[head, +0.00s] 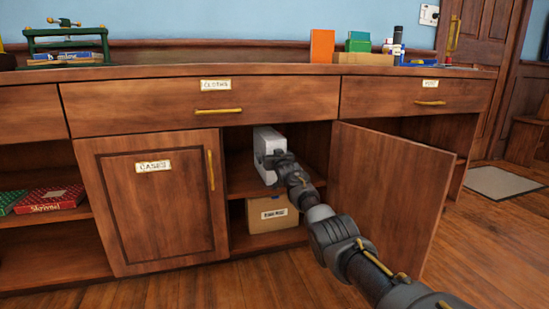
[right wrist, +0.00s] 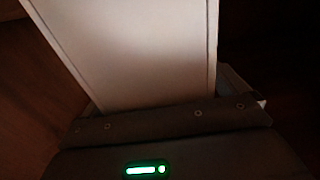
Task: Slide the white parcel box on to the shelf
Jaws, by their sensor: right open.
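The white parcel box (head: 264,143) stands upright in the open middle cupboard, on the left part of its upper shelf (head: 240,186). My right gripper (head: 276,160) is at the front of the box, its jaws open. The gripper and wrist hide the box's lower right part and some of the shelf edge. In the right wrist view the box (right wrist: 130,50) fills the upper middle, tilted in the picture and close to the gripper's palm. I cannot tell whether the palm touches it. My left gripper is out of view.
A labelled cardboard box (head: 268,215) sits in the compartment below. The open door (head: 385,185) stands out to the right of my right forearm. The closed "CASES" door (head: 150,205) is on the left. Free shelf room shows right of the parcel box.

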